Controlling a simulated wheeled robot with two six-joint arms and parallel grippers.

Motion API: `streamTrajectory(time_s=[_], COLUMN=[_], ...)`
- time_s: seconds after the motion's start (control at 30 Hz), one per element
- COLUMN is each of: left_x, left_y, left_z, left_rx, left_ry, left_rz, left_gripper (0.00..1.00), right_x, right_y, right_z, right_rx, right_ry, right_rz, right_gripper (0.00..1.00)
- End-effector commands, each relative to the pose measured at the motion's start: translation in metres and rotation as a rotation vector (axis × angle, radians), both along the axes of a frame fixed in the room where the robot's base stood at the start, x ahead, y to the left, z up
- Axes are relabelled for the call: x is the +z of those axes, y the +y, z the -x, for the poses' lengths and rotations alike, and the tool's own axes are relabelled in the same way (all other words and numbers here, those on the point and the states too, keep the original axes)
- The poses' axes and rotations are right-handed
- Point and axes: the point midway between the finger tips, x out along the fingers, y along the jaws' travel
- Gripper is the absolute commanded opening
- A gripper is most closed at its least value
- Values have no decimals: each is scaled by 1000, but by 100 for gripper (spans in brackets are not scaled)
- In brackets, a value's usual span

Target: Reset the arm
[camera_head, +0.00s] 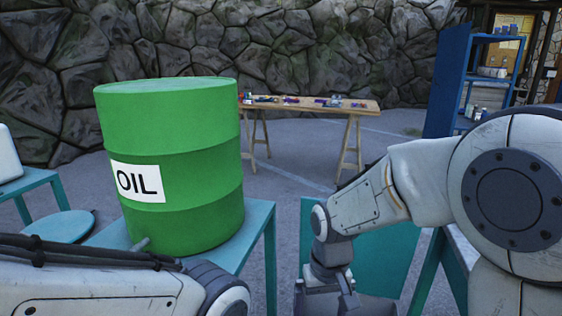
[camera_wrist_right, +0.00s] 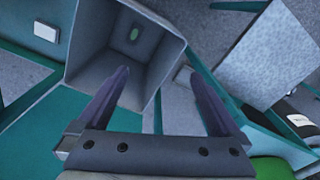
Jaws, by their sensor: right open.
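My right arm comes in from the right in the head view and bends down near the bottom middle. My right gripper (camera_head: 326,296) points down there, over a grey open bin (camera_head: 372,306). In the right wrist view its two fingers (camera_wrist_right: 162,98) are spread apart with nothing between them. The bin (camera_wrist_right: 128,52) lies just beyond the fingers, with a small green object (camera_wrist_right: 134,34) at its bottom. My left arm crosses the bottom left of the head view; its gripper is not visible.
A green oil drum (camera_head: 172,165) stands on a teal table (camera_head: 258,232) left of my right arm. A teal panel (camera_head: 385,258) stands behind the right gripper. A wooden table (camera_head: 310,104) with small items and a blue shelf (camera_head: 452,80) are farther back.

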Motion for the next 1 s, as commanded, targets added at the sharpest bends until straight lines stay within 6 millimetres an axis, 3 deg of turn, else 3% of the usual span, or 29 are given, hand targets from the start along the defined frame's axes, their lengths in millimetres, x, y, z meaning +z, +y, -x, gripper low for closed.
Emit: streamTrajectory(time_s=[0.03, 0.2, 0.47, 0.5, 1.0], left_x=[0, 0, 0, 20, 134], left_y=[0, 0, 0, 0, 0], left_z=[0, 0, 0, 0, 0], left_rx=[0, 0, 0, 0, 0], left_ry=[0, 0, 0, 1, 0], left_rz=[0, 0, 0, -1, 0], left_gripper=[50, 50, 50, 50, 50], right_x=[11, 26, 28, 48, 162], right_y=[15, 35, 33, 34, 34], right_z=[28, 100, 183, 178, 176], right_rx=[84, 283, 524, 509, 501], right_ry=[-9, -14, -19, -16, -15], right_rz=[-8, -27, -51, -49, -48], right_gripper=[100, 100, 100, 100, 100])
